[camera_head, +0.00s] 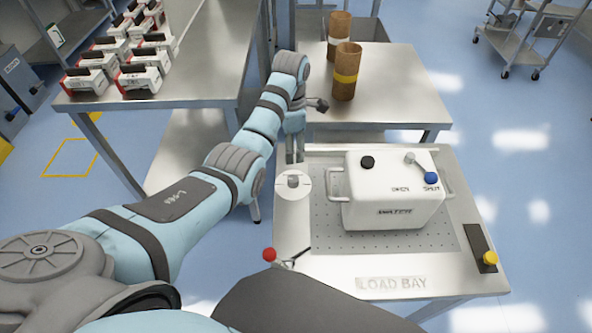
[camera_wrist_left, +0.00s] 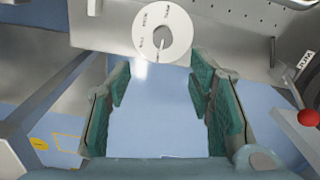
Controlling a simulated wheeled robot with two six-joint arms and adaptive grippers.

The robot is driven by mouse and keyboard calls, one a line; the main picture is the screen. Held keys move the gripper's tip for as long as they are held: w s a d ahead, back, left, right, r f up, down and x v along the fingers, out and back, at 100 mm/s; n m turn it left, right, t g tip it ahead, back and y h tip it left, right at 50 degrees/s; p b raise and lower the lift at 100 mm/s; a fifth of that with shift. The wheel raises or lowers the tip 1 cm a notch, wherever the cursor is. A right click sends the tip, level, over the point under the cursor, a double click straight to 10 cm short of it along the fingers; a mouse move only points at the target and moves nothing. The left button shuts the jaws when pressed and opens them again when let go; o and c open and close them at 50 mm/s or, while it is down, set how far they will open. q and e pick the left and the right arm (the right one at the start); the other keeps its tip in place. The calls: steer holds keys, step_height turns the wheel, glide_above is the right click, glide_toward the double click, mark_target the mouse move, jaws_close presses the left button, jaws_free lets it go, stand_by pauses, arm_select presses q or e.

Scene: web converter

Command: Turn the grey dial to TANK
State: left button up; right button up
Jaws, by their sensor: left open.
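The grey dial (camera_head: 293,182) is a small grey knob on a round white plate at the left edge of the metal load bay table. In the left wrist view the dial (camera_wrist_left: 160,38) sits at the top middle, with small dark labels around its plate, too small to read surely. My left gripper (camera_head: 294,158) points down just behind the dial in the head view. In the wrist view the left gripper (camera_wrist_left: 160,85) is open, its green-padded fingers apart with nothing between them. The dial lies beyond the fingertips, apart from them. My right gripper is not in view.
A white box (camera_head: 392,205) with side handles, a black knob and a blue-tipped lever stands right of the dial. A red-knobbed lever (camera_head: 269,254) stands in front, and a yellow button (camera_head: 490,258) is at right. Brown rolls (camera_head: 346,75) stand on the table behind.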

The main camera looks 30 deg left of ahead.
arm_select(q)
steer(key=b, duration=0.2)
glide_above(293, 178)
steer(key=f, duration=0.7)
steer(key=shift+s+f, duration=0.25)
steer(key=shift+s, duration=0.1)
steer(key=f, duration=0.1)
steer(key=f+b, duration=0.1)
steer(key=f, duration=0.1)
steer(key=f+b, duration=0.1)
steer(key=f, duration=0.1)
steer(key=shift+w, duration=0.35)
steer(key=shift+s, duration=0.15)
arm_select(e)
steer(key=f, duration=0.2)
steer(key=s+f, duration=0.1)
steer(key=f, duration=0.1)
arm_select(q)
steer(key=shift+c, duration=0.9)
jaws_close()
